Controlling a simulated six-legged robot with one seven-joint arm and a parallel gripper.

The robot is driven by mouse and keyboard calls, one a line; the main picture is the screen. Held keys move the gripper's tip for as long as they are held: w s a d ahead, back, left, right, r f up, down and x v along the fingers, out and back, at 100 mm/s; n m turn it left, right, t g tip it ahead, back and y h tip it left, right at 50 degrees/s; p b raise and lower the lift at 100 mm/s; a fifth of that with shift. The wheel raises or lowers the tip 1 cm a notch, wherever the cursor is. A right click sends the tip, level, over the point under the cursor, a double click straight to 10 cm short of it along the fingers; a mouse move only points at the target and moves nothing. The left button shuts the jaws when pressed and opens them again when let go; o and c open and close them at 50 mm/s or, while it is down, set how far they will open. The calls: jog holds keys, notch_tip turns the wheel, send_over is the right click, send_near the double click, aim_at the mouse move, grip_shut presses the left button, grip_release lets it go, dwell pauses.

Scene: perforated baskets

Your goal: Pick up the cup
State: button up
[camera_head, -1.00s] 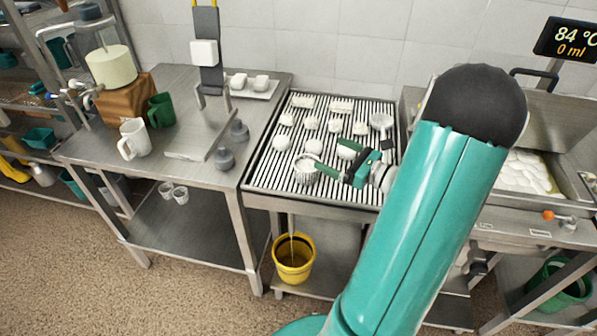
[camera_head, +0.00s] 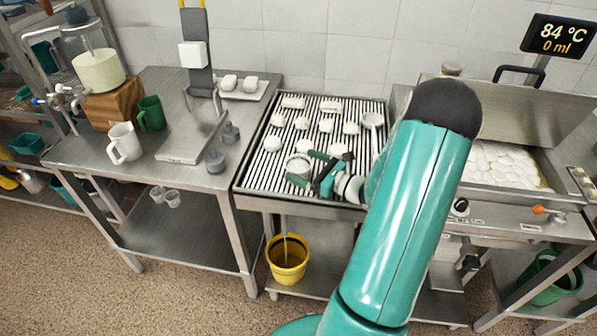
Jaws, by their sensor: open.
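A white mug (camera_head: 124,143) stands upright on the left steel table, with its handle toward the left. A green mug (camera_head: 151,113) stands just behind it to the right. Two small clear cups (camera_head: 172,199) sit on the shelf below. My gripper (camera_head: 306,168) is open, low over the slatted rack, well to the right of the mugs. My arm hides part of the rack's right side.
The slatted rack (camera_head: 256,176) holds several white pieces and a ladle-like tool (camera_head: 372,120). Grey weights (camera_head: 215,161) stand at the left table's right edge. A yellow bucket (camera_head: 288,262) is below the rack. A steel vat (camera_head: 560,177) of white pieces is at the right.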

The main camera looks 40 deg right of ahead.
jog(key=shift+w+a, duration=0.15)
jog(key=shift+w, duration=0.35)
jog(key=shift+c, duration=0.2)
jog(key=c, duration=1)
jog(key=shift+r, duration=0.1)
